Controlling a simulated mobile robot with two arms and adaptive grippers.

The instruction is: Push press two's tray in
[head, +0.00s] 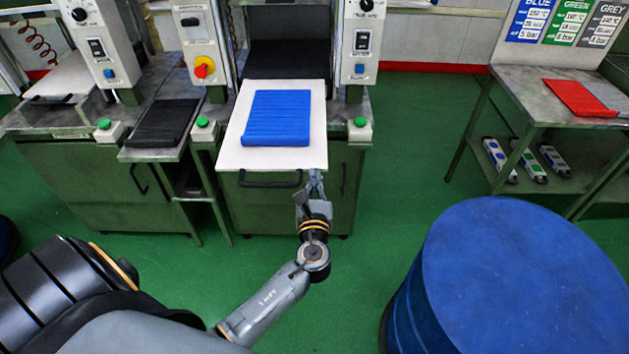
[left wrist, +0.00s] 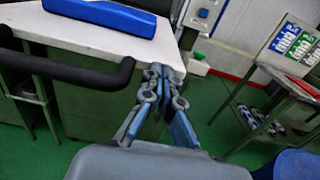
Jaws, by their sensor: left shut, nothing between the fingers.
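Press two's tray (head: 231,150) is a white slab pulled out of the press in the middle of the head view. A blue ribbed mould piece (head: 278,118) lies on it. The tray has a black bar handle (head: 270,180) at its front. My left gripper (head: 315,178) is shut and empty at the right end of the tray's front edge, right of the handle. In the left wrist view the fingers (left wrist: 162,78) are close to the tray's corner, with the handle (left wrist: 90,75) to their left. I cannot tell whether they touch the tray. My right gripper is not in view.
Green buttons (head: 360,122) flank the tray. A big blue drum (head: 510,280) stands front right. A side table (head: 540,90) with a red sheet (head: 578,98) is at the right. Green floor between is clear.

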